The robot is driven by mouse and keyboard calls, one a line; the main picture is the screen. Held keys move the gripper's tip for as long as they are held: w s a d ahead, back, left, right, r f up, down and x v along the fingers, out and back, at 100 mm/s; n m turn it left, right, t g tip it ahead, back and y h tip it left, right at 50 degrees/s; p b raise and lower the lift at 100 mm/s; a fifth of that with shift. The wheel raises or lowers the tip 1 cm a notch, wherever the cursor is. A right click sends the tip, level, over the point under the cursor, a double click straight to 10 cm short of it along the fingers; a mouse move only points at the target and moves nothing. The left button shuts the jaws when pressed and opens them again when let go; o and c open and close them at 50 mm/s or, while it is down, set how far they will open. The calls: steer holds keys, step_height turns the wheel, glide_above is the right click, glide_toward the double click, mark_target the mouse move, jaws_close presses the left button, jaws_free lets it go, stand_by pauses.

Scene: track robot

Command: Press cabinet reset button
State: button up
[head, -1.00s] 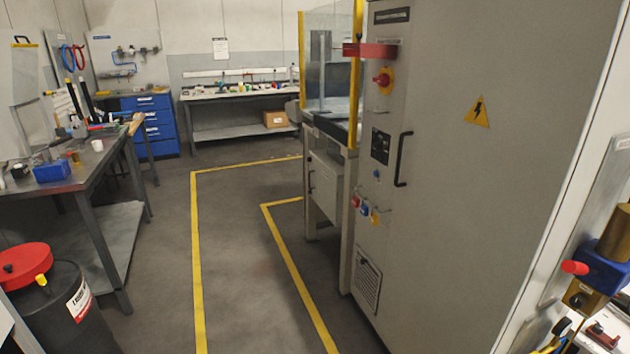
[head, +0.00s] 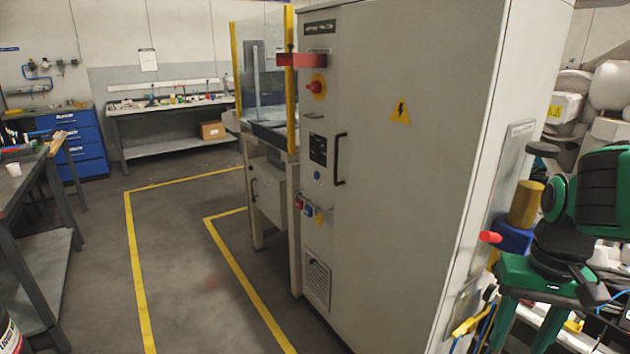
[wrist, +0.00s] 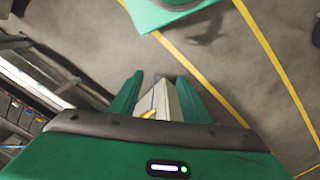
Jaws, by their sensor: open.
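The tall grey cabinet (head: 420,170) stands in the middle of the head view. A small round blue button (head: 317,175) is low on its front panel, below a black panel (head: 318,149) and left of the black door handle (head: 340,160). A red knob on a yellow disc (head: 318,87) sits higher up. My gripper (wrist: 158,90) shows in the wrist view with its two green fingers apart, pointing down over the floor, away from the button. A pale object with a yellow mark shows between the fingers; I cannot tell what it is. The cabinet front is not recognisable there.
Red and blue plugs or padlocks (head: 308,209) hang below the button. A glass-guarded machine (head: 265,80) adjoins the cabinet's left side. Yellow floor lines (head: 140,270) border clear floor in front. A workbench (head: 40,205) stands at left. My green arm is at right, beside the cabinet.

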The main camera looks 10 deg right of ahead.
stand_by(0.4)
jaws_close()
stand_by(1.5)
